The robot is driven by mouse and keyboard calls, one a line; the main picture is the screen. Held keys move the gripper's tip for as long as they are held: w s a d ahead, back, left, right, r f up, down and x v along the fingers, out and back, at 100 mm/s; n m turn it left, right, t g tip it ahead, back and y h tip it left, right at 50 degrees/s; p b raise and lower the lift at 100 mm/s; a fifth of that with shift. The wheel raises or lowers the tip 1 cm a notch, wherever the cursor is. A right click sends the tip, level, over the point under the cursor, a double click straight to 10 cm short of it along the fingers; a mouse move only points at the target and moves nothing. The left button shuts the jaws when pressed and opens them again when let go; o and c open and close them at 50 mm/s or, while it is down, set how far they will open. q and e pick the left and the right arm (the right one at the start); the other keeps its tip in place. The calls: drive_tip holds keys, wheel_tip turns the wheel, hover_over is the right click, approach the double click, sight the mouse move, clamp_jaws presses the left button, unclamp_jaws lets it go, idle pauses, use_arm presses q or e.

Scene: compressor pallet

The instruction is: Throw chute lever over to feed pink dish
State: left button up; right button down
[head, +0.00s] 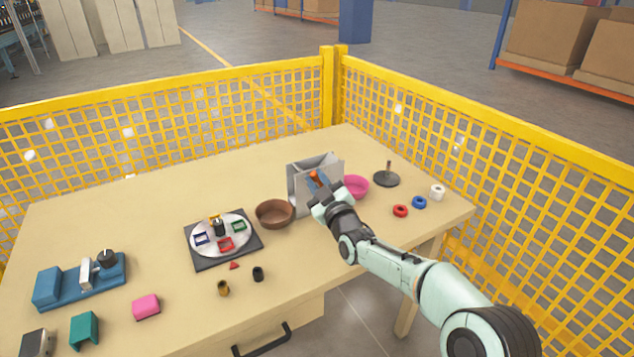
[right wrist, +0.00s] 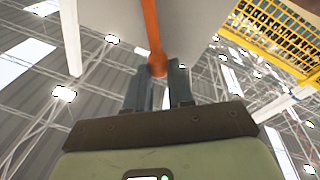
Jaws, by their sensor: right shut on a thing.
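The grey chute (head: 299,190) stands upright near the back right of the table. Its orange lever (head: 315,177) is at the chute's front; it also shows in the right wrist view (right wrist: 150,30), running down between the fingers. My right gripper (head: 318,187) is shut on the lever near its end, also seen in the right wrist view (right wrist: 160,85). The pink dish (head: 355,187) is to the right of the chute, partly hidden by it and my arm. A brown bowl (head: 274,213) is to the left of the chute. My left gripper is not in view.
A dark base with a post (head: 387,178), a red ring (head: 400,211), a blue ring (head: 419,202) and a white ring (head: 437,192) are at the right. A round dial on a dark plate (head: 253,248) is left of the brown bowl. Yellow mesh fence (head: 480,135) bounds the table's back.

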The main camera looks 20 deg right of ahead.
drive_tip(key=shift+f, duration=0.1)
drive_tip(key=c, duration=1)
unclamp_jaws()
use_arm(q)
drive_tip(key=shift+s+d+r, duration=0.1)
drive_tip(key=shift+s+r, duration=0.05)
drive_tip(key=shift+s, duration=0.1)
use_arm(e)
drive_tip(key=s, duration=0.4)
drive_tip(key=s+f, duration=0.1)
drive_tip(key=s, duration=0.8)
drive_tip(key=shift+s+f, duration=0.15)
drive_tip(key=shift+f, duration=0.25)
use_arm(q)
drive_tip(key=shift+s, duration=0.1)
use_arm(e)
drive_tip(key=shift+a, duration=0.1)
